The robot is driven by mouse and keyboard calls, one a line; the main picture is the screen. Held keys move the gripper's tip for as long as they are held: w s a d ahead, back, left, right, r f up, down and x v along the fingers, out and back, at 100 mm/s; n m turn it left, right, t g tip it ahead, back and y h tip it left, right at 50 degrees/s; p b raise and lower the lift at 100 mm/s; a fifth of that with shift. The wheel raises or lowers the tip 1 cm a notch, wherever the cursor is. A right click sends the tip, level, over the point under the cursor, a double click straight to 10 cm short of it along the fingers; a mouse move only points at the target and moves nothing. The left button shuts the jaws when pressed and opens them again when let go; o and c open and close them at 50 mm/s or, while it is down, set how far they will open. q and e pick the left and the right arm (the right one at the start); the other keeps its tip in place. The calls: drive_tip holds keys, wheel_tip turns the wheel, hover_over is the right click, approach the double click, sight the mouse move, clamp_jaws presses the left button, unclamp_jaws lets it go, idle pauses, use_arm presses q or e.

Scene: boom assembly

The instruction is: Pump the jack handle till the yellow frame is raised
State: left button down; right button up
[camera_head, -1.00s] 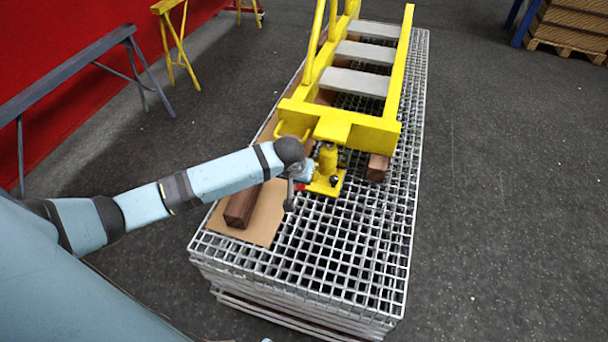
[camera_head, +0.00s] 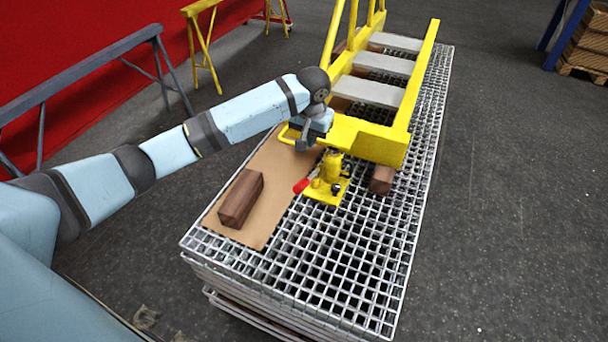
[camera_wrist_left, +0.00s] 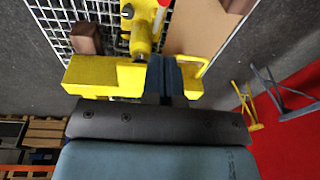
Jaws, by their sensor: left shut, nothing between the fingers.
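The yellow frame (camera_head: 378,146) lies over the grating, its near crossbeam above the jack. The yellow jack (camera_head: 328,178) stands on its square base under that end; its top is close to the beam, and I cannot tell if they touch. The red-ended jack handle (camera_head: 301,186) points left and down, with nothing holding it. My left gripper (camera_head: 304,142) is shut and empty by the crossbeam's left end, above and apart from the handle. The wrist view shows its fingers (camera_wrist_left: 165,76) beside the crossbeam (camera_wrist_left: 100,76) and the jack (camera_wrist_left: 141,36). My right gripper is out of view.
A wooden block (camera_head: 240,198) lies on the cardboard (camera_head: 268,213); another block (camera_head: 382,180) sits right of the jack. The stacked grating (camera_head: 330,280) is clear in front. Grey (camera_head: 90,65) and yellow (camera_head: 204,45) trestles stand left, by the red wall.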

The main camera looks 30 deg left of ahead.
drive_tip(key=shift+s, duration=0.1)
use_arm(q)
drive_tip(key=b, duration=0.1)
hover_over(304, 182)
drive_tip(key=w, duration=0.1)
wheel_tip(304, 182, down, 9)
drive_tip(key=f, duration=0.2)
drive_tip(key=s+f, duration=0.1)
drive_tip(key=shift+d+f, duration=0.2)
drive_tip(key=shift+f, duration=0.15)
drive_tip(key=shift+s+a+f, duration=0.1)
drive_tip(key=shift+s+f, duration=0.1)
drive_tip(key=shift+f, duration=0.25)
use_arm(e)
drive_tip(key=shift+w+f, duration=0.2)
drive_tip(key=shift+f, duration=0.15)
use_arm(q)
drive_tip(key=shift+s, duration=0.1)
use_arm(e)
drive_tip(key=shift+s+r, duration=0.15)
